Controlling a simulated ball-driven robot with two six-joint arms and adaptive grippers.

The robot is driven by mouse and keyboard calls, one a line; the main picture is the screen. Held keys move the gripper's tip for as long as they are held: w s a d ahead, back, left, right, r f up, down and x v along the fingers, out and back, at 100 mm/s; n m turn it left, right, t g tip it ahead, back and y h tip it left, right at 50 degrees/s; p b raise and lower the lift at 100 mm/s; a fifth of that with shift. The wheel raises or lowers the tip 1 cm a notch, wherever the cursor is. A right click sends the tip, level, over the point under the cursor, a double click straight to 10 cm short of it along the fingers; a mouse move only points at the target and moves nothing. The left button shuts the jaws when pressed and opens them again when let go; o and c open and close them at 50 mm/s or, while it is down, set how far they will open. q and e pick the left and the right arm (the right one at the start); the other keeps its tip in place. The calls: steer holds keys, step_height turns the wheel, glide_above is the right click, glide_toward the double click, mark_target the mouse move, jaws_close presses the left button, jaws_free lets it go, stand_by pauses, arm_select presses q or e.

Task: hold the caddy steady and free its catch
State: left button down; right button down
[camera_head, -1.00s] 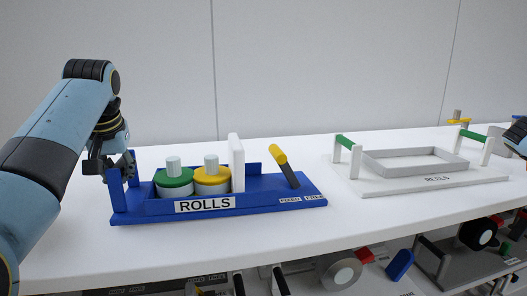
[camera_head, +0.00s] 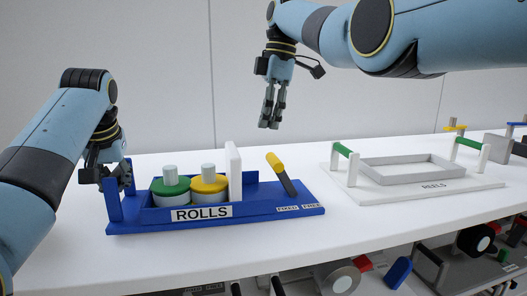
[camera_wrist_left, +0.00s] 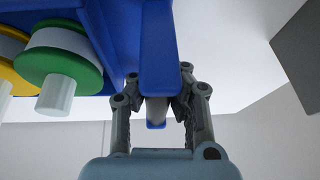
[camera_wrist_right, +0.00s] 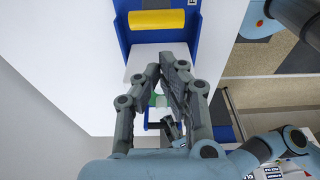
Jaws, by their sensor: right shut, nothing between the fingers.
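The blue caddy marked ROLLS (camera_head: 265,215) stands level on the white table. It holds a green-topped roll (camera_head: 170,190) and a yellow-topped roll (camera_head: 208,186). The catch, a dark lever with a yellow grip (camera_head: 275,162), leans left at the caddy's right end. Its grip also shows in the right wrist view (camera_wrist_right: 157,19). My left gripper (camera_head: 120,180) is at the caddy's left end.
A white upright plate (camera_head: 233,170) stands between the rolls and the lever. Small labels (camera_head: 287,208) lie on the caddy by the lever; their words are hard to read.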

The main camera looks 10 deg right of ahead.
mark_target(276, 158)
steer(key=f, duration=0.3)
steer(key=a+f, duration=0.1)
steer(key=f, duration=0.2)
steer(key=a+f, duration=0.1)
steer(key=f, duration=0.2)
steer(key=shift+f, duration=0.35)
steer(key=shift+d, duration=0.1)
steer(key=shift+d+r+y, duration=0.25)
steer(key=shift+d+y, duration=0.1)
steer(key=shift+y, duration=0.05)
steer(key=shift+d+r, duration=0.1)
steer(key=shift+d, duration=0.1)
steer(key=shift+d+r+y, duration=0.25)
steer(key=shift+d+y, duration=0.4)
steer(key=shift+d+r+y, duration=0.3)
steer(key=shift+d+y, duration=0.3)
steer(key=shift+d, duration=0.05)
steer(key=shift+d+r+y, duration=0.25)
steer(key=shift+d+y, duration=0.4)
steer(key=shift+d+r, duration=0.15)
steer(key=shift+d, duration=0.6)
steer(key=shift+d+r, duration=0.1)
steer(key=shift+d, duration=0.6)
